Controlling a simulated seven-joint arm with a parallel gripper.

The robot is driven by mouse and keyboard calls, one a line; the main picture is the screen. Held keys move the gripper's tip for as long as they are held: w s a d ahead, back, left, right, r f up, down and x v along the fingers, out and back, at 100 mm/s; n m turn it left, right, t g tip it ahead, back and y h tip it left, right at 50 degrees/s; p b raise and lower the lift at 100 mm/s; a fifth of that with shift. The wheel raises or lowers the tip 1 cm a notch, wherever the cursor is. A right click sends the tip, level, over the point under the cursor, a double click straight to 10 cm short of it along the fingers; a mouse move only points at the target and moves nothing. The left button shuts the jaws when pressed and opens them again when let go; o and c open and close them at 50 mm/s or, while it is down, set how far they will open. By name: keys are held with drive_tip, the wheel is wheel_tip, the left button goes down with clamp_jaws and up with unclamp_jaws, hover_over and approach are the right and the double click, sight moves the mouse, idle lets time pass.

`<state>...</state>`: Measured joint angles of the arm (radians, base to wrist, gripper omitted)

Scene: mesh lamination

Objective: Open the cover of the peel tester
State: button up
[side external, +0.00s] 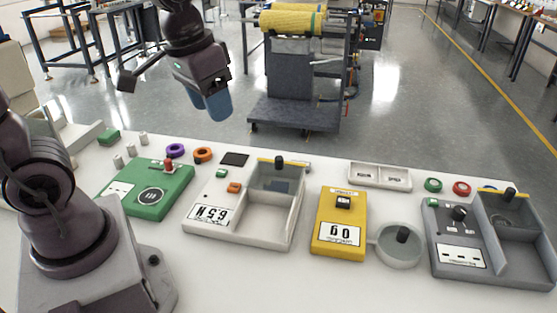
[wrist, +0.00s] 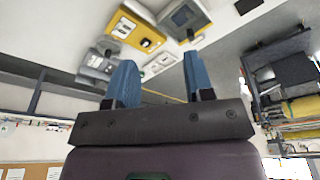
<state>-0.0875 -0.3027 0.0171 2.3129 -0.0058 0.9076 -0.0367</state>
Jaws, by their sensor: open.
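The light grey device (side external: 213,212) with an upside-down label that seems to read "65 N" looks like the peel tester. It stands left of centre on the white table. A greyish, see-through-looking panel (side external: 276,180) at the back of its tray seems to be the cover, with a yellow strip and a black knob (side external: 278,161) at its far edge. I cannot tell how far the cover is open. My gripper (side external: 212,105) is open and empty, in the air beyond the table's far edge, apart from the device. Its blue fingers show in the wrist view (wrist: 159,78).
A green device (side external: 150,190) stands left of the tester. A yellow device (side external: 340,222) with a round dish (side external: 400,252) and a dark grey device (side external: 458,255) stand right. A cart (side external: 293,113) stands behind.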

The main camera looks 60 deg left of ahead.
drive_tip(key=w+a+f+n+g, duration=0.25)
drive_tip(key=w+a+f, duration=0.2)
drive_tip(key=w, duration=0.35)
drive_tip(key=n, duration=0.8)
approach(279, 157)
wheel_tip(279, 157, down, 10)
drive_tip(key=shift+a+f, duration=0.1)
drive_tip(key=shift+f, duration=0.1)
drive_tip(key=shift+c, duration=0.5)
